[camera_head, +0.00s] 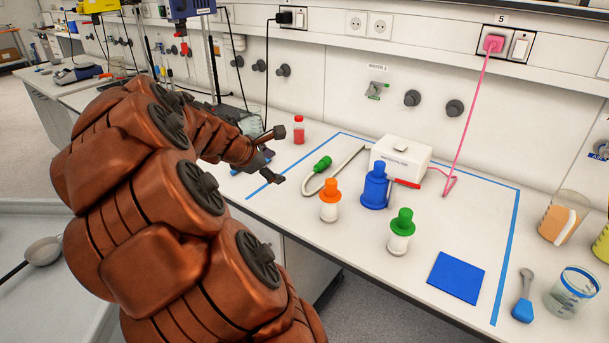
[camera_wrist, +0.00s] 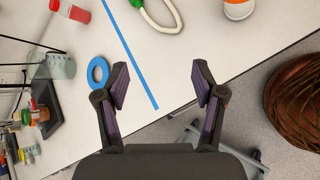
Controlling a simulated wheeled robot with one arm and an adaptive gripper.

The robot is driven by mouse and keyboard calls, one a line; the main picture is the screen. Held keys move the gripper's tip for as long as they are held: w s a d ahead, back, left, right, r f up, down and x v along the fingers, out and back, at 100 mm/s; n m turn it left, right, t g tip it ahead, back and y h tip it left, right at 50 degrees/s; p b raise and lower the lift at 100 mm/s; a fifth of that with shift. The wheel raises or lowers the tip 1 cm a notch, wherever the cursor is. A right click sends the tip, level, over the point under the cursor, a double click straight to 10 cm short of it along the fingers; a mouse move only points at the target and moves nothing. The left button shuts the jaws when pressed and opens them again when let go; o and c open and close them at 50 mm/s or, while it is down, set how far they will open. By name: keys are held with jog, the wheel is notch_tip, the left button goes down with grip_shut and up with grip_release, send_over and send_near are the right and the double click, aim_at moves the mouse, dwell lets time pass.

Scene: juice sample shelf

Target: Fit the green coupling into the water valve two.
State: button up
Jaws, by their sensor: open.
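The green coupling (camera_head: 322,164) is on the end of a pale hose lying on the bench, inside the blue tape outline. Its green end also shows at the top edge of the wrist view (camera_wrist: 137,3).
An orange-capped bottle (camera_head: 329,201), a blue bottle (camera_head: 374,188) and a green-capped bottle (camera_head: 401,232) stand right of the hose. A white box (camera_head: 401,157) stands behind them. A red-filled bottle (camera_head: 298,132) stands behind my gripper. The front right holds a blue mat (camera_head: 456,277).

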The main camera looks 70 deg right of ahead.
aim_at(317, 165)
jog(key=d+f+n+b, duration=0.1)
jog(key=d+f+n, duration=0.1)
jog(key=d, duration=0.3)
jog(key=s+d+f+n+h+b, duration=0.1)
jog(key=d+f+n+b, duration=0.1)
jog(key=d, duration=0.4)
jog(key=d+f+n+h+b, duration=0.1)
jog(key=d+f+n, duration=0.2)
jog(key=d+f, duration=0.2)
jog(key=shift+s+d+n, duration=0.15)
jog(key=shift+d+n, duration=0.15)
jog(key=shift+n, duration=0.1)
jog(key=shift+b+x, duration=0.7)
jog(key=shift+x, duration=0.15)
jog(key=shift+b+x, duration=0.65)
jog(key=shift+x, duration=3.05)
jog(key=shift+d+r, duration=0.1)
jog(key=shift+r, duration=0.05)
grip_shut()
